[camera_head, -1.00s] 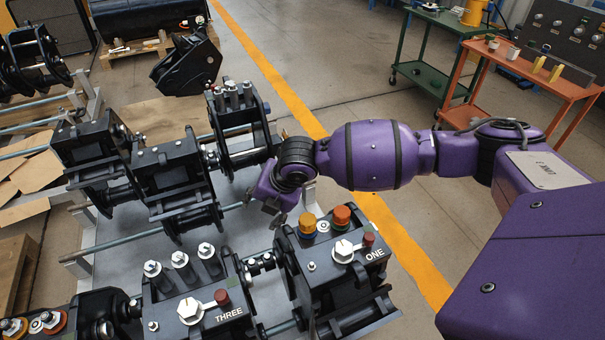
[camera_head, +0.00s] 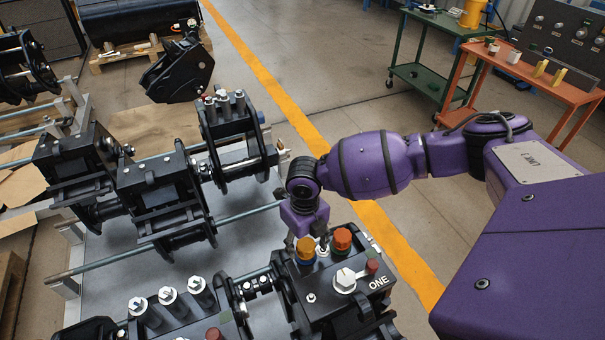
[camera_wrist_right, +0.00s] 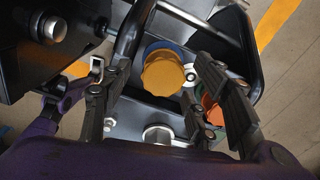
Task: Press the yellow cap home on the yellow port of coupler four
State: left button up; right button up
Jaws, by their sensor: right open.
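A yellow cap (camera_head: 306,250) stands on top of the coupler labelled ONE (camera_head: 345,300), beside an orange-red cap (camera_head: 342,239). My right gripper (camera_head: 306,242) points down just behind the yellow cap in the head view. In the right wrist view its open fingers (camera_wrist_right: 160,80) lie either side of the yellow cap (camera_wrist_right: 163,73), without visible contact. A blue rim shows behind that cap. The orange-red cap (camera_wrist_right: 210,108) is partly hidden by the right-hand finger. No label FOUR is readable, and I cannot make out a yellow port. My left gripper is out of view.
Another coupler (camera_head: 175,310) with upright silver-topped posts stands close left of ONE. Several black couplers (camera_head: 160,190) sit behind it on a rack with metal rails (camera_head: 170,243). An orange table (camera_head: 540,85) stands far right. The floor beyond the yellow line (camera_head: 270,85) is mostly clear.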

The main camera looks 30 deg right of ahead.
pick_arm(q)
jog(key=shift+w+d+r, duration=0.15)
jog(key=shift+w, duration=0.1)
pick_arm(e)
jog(key=shift+s+f, duration=0.1)
jog(key=shift+f, duration=0.4)
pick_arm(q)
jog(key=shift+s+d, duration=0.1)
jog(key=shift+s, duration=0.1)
pick_arm(e)
jog(key=shift+f, duration=0.35)
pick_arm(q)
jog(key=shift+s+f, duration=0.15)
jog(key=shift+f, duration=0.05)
pick_arm(e)
jog(key=shift+c, duration=0.5)
